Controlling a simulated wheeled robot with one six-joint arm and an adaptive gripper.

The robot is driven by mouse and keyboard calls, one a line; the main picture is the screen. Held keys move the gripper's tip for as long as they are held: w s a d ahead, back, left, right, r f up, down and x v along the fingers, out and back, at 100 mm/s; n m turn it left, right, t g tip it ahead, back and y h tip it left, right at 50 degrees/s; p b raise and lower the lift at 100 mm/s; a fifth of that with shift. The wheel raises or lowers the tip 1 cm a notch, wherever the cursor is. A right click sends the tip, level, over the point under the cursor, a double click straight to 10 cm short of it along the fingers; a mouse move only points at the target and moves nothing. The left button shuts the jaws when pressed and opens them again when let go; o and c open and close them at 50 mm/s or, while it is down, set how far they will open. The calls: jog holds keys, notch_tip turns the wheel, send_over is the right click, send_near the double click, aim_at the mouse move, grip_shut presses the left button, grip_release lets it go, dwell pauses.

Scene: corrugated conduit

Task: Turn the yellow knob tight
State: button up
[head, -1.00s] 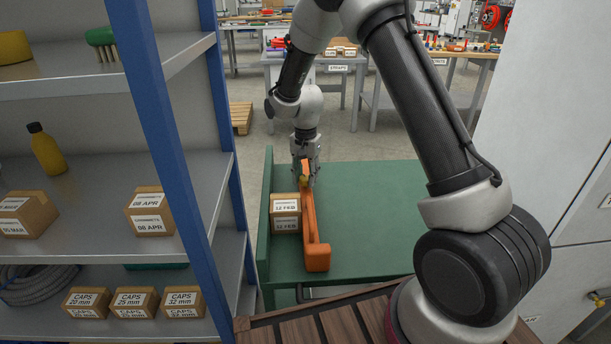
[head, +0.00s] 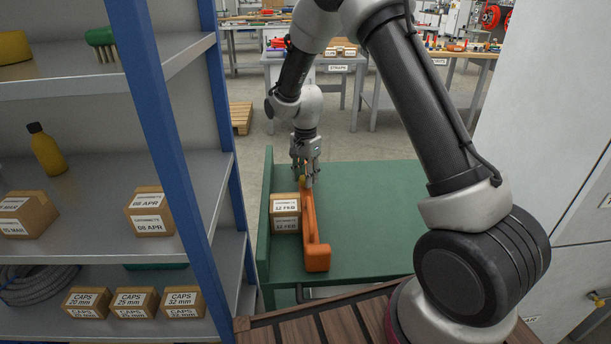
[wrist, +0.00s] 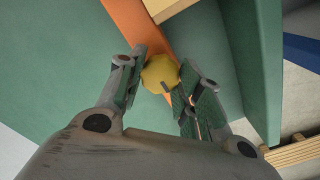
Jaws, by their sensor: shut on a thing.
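The yellow knob (wrist: 160,73) sits on an orange tool (head: 311,228), which looks like a clamp lying on the green cart top (head: 375,215). My gripper (wrist: 168,82) is shut on the knob, with one finger on each side of it in the wrist view. Whether the knob is tight cannot be seen.
A shelf with a blue post (head: 165,140) stands further left. The cart top to the right is clear.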

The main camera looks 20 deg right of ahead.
jog(key=o, duration=1.1)
jog(key=shift+c, duration=0.2)
notch_tip(320, 180, up, 12)
